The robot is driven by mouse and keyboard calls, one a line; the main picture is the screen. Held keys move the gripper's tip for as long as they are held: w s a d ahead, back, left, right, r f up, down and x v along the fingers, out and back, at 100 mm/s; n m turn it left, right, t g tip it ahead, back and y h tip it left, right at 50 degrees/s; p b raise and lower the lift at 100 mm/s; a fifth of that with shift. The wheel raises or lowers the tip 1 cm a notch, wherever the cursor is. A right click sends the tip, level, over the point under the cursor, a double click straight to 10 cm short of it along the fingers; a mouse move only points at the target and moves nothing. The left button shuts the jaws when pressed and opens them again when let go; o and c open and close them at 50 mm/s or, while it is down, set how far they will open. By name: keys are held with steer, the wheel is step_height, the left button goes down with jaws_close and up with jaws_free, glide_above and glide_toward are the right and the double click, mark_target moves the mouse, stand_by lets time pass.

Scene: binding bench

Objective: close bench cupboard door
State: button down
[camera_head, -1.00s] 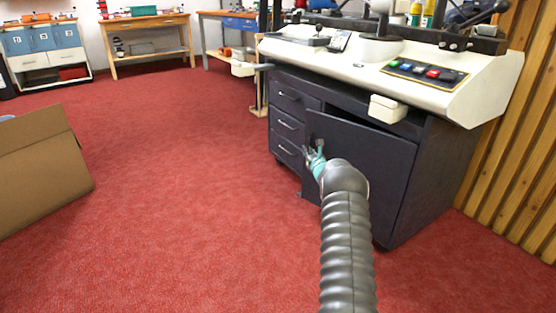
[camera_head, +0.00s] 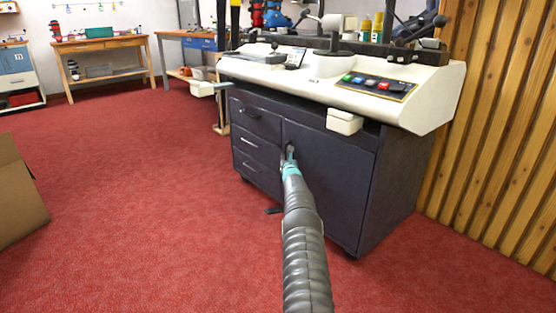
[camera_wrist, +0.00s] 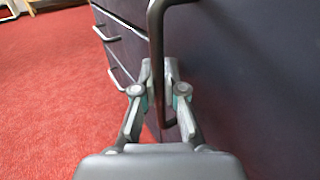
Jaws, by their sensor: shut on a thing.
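The bench cupboard door (camera_head: 331,190) is a dark panel on the right part of the bench's base. It looks flush with the front, or nearly so; a small gap would be hard to see. My gripper (camera_head: 289,158) is at the door's upper left edge. In the wrist view its fingers (camera_wrist: 160,92) are shut around the door's upright metal handle (camera_wrist: 156,32). The door (camera_wrist: 245,70) fills the right of that view. My fingers hide part of the handle.
Several drawers (camera_head: 256,145) with metal handles are left of the door. The white bench top (camera_head: 300,82) overhangs the base. A slatted wooden wall (camera_head: 500,150) stands at the right. A cardboard box (camera_head: 18,190) is at the left. Red carpet (camera_head: 140,220) between is clear.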

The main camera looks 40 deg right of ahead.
steer(key=shift+s+d+f, duration=0.15)
steer(key=shift+s+d, duration=0.15)
steer(key=shift+d, duration=0.35)
steer(key=c, duration=1.2)
jaws_free()
steer(key=shift+s+d, duration=0.1)
